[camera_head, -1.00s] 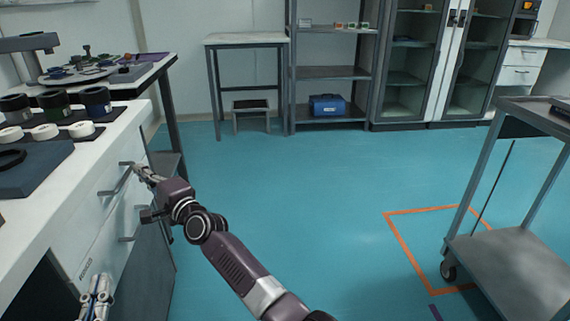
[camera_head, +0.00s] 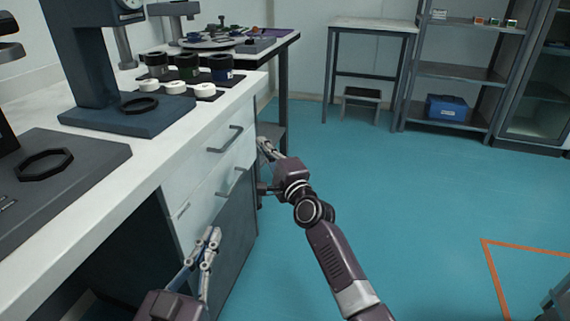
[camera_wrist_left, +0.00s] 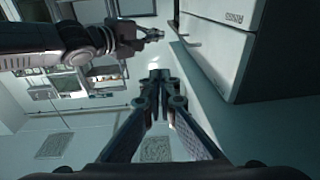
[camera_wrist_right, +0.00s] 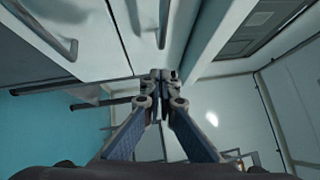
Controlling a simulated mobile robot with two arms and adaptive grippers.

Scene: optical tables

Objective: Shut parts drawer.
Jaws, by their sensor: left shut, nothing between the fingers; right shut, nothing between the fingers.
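The white drawer cabinet under the bench has an upper drawer front (camera_head: 197,168) and a lower drawer front (camera_head: 207,207), each with a grey bar handle. The two fronts look about flush with each other, with a thin seam between them in the left wrist view (camera_wrist_left: 205,45). My right gripper (camera_head: 264,146) is shut and empty, beside the far end of the upper drawer front; contact cannot be told. My left gripper (camera_head: 211,238) is shut and empty, low in front of the cabinet's near side and apart from the handles.
A darker table stands behind. Open blue floor (camera_head: 400,190) lies to the right, with an orange floor marking.

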